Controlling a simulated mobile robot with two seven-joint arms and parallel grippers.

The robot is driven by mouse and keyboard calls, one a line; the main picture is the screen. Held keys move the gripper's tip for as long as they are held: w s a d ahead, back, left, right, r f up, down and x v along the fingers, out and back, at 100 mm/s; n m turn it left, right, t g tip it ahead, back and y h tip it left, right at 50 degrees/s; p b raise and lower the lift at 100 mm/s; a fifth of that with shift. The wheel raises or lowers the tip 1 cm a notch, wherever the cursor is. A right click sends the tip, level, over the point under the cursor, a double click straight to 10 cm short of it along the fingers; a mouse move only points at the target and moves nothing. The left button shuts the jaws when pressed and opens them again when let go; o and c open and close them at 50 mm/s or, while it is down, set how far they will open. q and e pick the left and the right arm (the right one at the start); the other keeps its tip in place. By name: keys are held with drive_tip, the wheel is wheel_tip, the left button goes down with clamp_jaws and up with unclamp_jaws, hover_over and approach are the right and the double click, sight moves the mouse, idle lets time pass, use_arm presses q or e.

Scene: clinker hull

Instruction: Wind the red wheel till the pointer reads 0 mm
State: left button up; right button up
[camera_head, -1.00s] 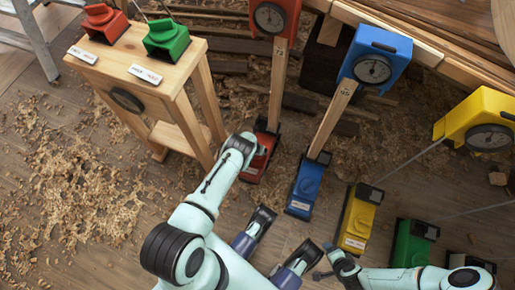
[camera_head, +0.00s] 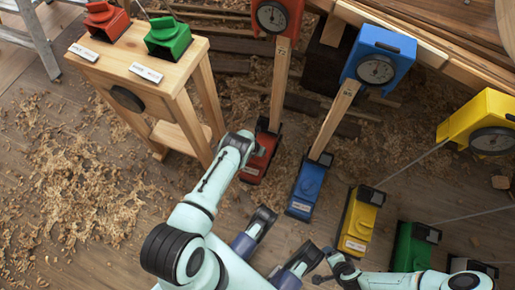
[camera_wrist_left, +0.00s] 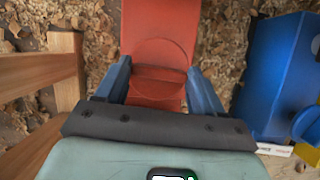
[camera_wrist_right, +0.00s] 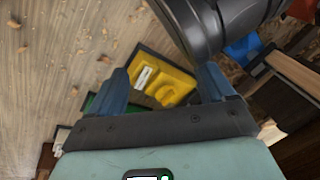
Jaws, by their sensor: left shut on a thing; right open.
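The red base unit (camera_head: 258,163) stands on the floor at the foot of a post, left of the blue one. The red gauge box (camera_head: 272,14) with a round dial (camera_head: 271,18) sits at the top of that post; its reading is too small to tell. My left gripper (camera_head: 257,147) reaches down onto the red unit. In the left wrist view the round red wheel (camera_wrist_left: 160,62) sits between the fingers of my left gripper (camera_wrist_left: 158,84), which is shut on it. My right gripper (camera_head: 327,264) is open and empty at the bottom; its fingers also show in the right wrist view (camera_wrist_right: 162,82).
To the right stand a blue unit (camera_head: 306,188), a yellow unit (camera_head: 359,222) and a green unit (camera_head: 412,248), with blue (camera_head: 380,57) and yellow (camera_head: 484,122) gauges above. A wooden stand (camera_head: 180,82) holding red and green blocks is at left. Shavings litter the floor.

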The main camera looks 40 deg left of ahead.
use_arm(q)
drive_tip(key=o, duration=1)
drive_tip(key=shift+o, duration=0.2)
drive_tip(key=shift+r, duration=0.1)
use_arm(e)
drive_tip(key=shift+r, duration=0.1)
use_arm(q)
drive_tip(key=p+v, duration=0.3)
drive_tip(key=p, duration=0.1)
drive_tip(key=shift+r, duration=0.3)
drive_tip(key=p+v, duration=0.9)
drive_tip(key=shift+s+r, duration=0.2)
drive_tip(key=shift+s, duration=0.15)
use_arm(e)
drive_tip(key=s+a+r+g+y, duration=0.1)
drive_tip(key=s+a+r, duration=0.1)
drive_tip(key=s+r, duration=0.3)
drive_tip(key=s+a+r+n+g, duration=0.1)
drive_tip(key=s+a+r+g, duration=0.1)
drive_tip(key=s+r, duration=0.3)
wheel_tip(320, 180, up, 4)
drive_tip(key=shift+a+r+y, duration=0.1)
drive_tip(key=shift+a+y, duration=0.3)
drive_tip(key=shift+a, duration=0.45)
use_arm(q)
drive_tip(key=shift+s+d, duration=0.1)
use_arm(e)
drive_tip(key=shift+s, duration=0.1)
